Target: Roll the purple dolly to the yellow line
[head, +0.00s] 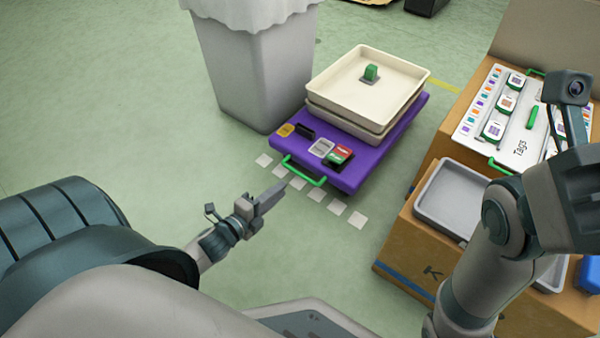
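The purple dolly (348,177) stands on the green floor in the middle of the head view. A green handle (304,172) is on its near edge, and stacked cream trays (325,92) sit on top. A short piece of the yellow line (441,86) shows on the floor beyond the dolly's right side.
A grey bin (250,75) with a white liner stands close by the dolly's left. Cardboard boxes (405,240) with a grey tray (420,205) and a tag board (515,145) stand at the right. White squares (338,207) mark the floor before the dolly. Open floor lies left.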

